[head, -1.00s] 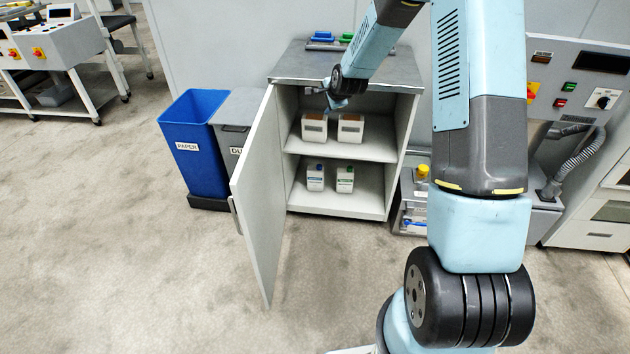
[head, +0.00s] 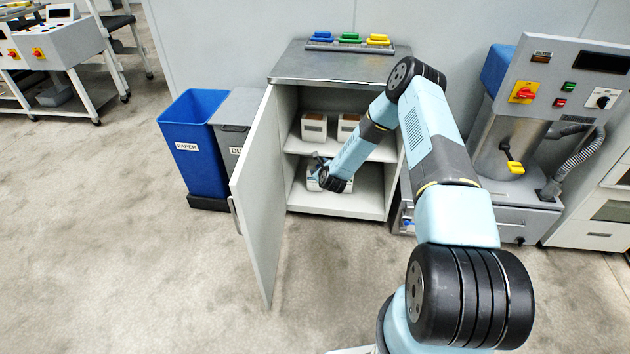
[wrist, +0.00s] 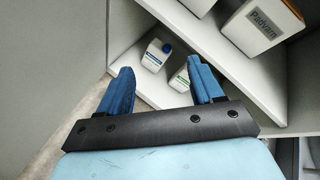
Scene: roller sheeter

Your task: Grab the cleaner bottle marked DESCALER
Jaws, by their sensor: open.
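Two white bottles stand on the cabinet's lower shelf. In the wrist view one has a blue cap (wrist: 155,56) and a blue-marked label; the other (wrist: 180,79) has a green cap and a green-marked label. Their label words are too small to read, so I cannot tell which says DESCALER. My gripper (wrist: 160,68) is open and empty, its blue fingers apart. The blue-capped bottle shows between the fingertips, apparently beyond them; the right finger partly covers the green-capped one. In the head view my wrist hides most of both bottles.
The open cabinet door (head: 255,195) stands to the left of my arm. The upper shelf (head: 375,151) is above the bottles and holds two white boxes (head: 313,128) (head: 347,125). Blue and grey bins stand left, a machine (head: 545,110) right.

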